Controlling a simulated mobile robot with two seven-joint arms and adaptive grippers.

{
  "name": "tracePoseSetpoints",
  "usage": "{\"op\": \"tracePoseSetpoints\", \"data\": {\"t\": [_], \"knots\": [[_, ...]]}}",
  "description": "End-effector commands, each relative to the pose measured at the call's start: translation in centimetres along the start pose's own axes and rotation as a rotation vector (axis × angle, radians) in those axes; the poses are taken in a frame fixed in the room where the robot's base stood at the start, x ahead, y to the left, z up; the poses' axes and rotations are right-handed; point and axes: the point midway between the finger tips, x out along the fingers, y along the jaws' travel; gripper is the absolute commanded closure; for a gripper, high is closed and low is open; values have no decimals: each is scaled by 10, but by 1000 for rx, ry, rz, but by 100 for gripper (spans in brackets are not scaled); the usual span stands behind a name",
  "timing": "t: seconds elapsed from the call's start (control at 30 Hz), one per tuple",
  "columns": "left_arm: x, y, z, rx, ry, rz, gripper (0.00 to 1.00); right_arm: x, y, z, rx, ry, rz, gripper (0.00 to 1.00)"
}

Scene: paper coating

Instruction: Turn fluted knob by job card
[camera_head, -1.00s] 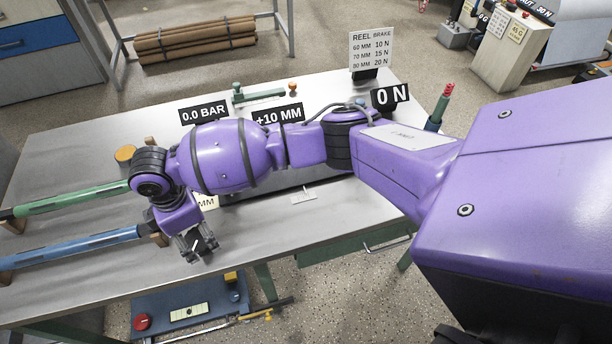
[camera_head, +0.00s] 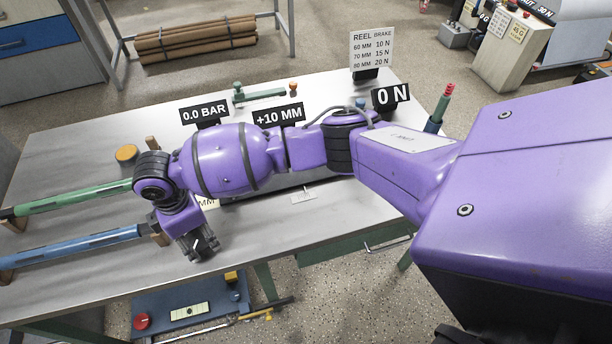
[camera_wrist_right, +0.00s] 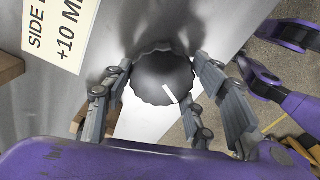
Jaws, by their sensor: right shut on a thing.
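In the right wrist view a dark grey fluted knob (camera_wrist_right: 162,76) with a scalloped rim sits between the fingers of my right gripper (camera_wrist_right: 148,98). Its white mark points to the lower right. The fingers are shut on it from both sides. In the head view my right gripper (camera_head: 203,246) points down near the table's front edge and hides the knob. A job card reading "SIDE" and "+10 M", partly cut off, shows in the right wrist view (camera_wrist_right: 62,32); in the head view only "MM" of it shows (camera_head: 207,203). My left gripper is out of view.
Displays read 0.0 BAR (camera_head: 205,113), +10 MM (camera_head: 279,115) and 0 N (camera_head: 391,96). A reel brake card (camera_head: 371,48) stands at the back. Green (camera_head: 72,198) and blue (camera_head: 80,249) bars lie at left. The table (camera_head: 110,275) is bare at the front left.

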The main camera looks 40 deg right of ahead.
Motion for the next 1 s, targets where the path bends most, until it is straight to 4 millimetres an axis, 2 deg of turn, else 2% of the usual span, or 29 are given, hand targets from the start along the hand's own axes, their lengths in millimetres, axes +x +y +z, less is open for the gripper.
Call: {"op": "tracePoseSetpoints", "data": {"t": [0.37, 0.6, 1.0], "knots": [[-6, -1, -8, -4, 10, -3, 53, -4, 4, -1, -226, -2, 10, 74], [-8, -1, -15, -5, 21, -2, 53, -4, 4, -2, -453, -2, 11, 74], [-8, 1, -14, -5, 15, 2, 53, -4, 4, -4, -834, -3, 12, 74]]}}
